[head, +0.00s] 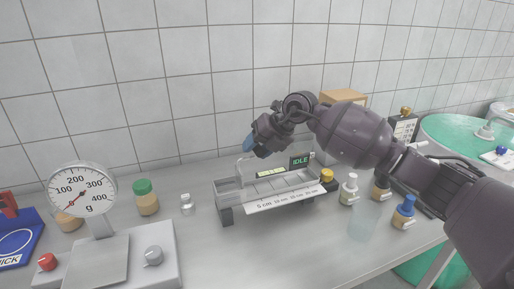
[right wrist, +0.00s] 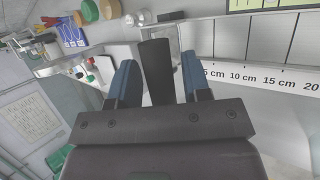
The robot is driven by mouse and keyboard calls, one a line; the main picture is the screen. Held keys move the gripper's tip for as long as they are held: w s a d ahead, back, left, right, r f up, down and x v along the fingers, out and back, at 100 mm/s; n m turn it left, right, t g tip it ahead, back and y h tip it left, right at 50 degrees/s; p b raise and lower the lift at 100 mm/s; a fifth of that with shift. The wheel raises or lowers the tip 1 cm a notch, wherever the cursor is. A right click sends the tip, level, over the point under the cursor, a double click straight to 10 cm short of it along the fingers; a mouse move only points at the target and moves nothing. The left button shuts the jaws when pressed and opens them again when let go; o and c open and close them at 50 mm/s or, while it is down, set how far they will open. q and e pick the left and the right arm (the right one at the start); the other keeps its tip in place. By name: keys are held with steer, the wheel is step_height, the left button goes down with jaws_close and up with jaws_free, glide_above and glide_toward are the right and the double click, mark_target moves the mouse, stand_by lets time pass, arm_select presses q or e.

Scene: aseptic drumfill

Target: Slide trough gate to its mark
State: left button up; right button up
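The metal trough (head: 227,189) stands on the bench in the middle of the head view. A white centimetre scale (head: 285,200) runs along its front, and the scale also shows at the right of the right wrist view (right wrist: 262,76). I cannot pick out the gate clearly. My right gripper (head: 250,144) is above the trough's left end, blue fingertips pointing down and left. In the right wrist view its two blue fingers (right wrist: 158,85) are apart. A dark upright bar (right wrist: 157,68) shows between them; I cannot tell what it belongs to. My left gripper is out of view.
A dial scale (head: 83,190) and a green-capped jar (head: 147,197) stand left of the trough, with a small glass vial (head: 187,204) closer to it. Pump bottles (head: 349,188) and a blue-capped bottle (head: 403,212) stand right. An IDLE display (head: 300,161) sits behind the trough.

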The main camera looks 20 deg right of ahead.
jaws_close()
steer(key=shift+f, duration=1.65)
steer(key=shift+o, duration=1)
jaws_free()
steer(key=shift+r, duration=0.1)
steer(key=shift+d, duration=0.1)
steer(key=v, duration=1)
steer(key=shift+s+r+p, duration=0.15)
steer(key=shift+r+p, duration=0.15)
steer(key=shift+p, duration=0.1)
